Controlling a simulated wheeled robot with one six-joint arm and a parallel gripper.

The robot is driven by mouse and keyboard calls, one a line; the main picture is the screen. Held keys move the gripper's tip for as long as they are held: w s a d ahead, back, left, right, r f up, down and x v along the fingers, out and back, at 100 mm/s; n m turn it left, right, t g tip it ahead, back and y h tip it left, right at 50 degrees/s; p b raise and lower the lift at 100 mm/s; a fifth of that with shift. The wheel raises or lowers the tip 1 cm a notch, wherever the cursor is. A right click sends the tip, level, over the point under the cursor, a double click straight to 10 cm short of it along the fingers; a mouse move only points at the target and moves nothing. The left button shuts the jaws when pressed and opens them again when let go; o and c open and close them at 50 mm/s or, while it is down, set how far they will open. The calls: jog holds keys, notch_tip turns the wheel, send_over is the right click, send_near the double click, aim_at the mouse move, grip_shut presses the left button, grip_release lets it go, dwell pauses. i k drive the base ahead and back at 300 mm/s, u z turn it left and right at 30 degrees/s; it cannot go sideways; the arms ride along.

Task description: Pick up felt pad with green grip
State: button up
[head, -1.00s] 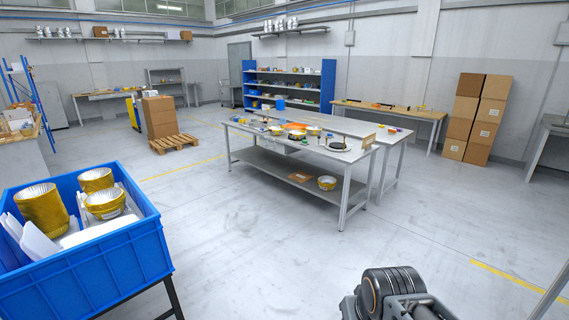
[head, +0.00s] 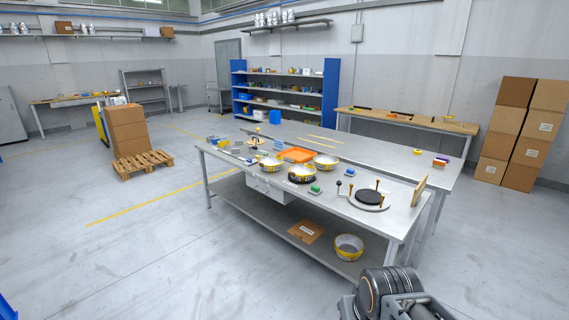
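On the near metal table (head: 225,158) a small item with a green top (head: 315,189) lies near the front edge, between the yellow-and-white bowls and a round black plate. It looks like the felt pad with green grip, but it is too small to be sure. Part of my arm shows at the bottom right, in front of the table. My gripper's fingers are not in view.
Several yellow-rimmed bowls (head: 302,175) and an orange tray (head: 297,155) are on the table. A black round plate (head: 369,197) is at its right.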

aim_at(315, 190)
jog(key=i, duration=2.8)
jog(key=u, duration=0.05)
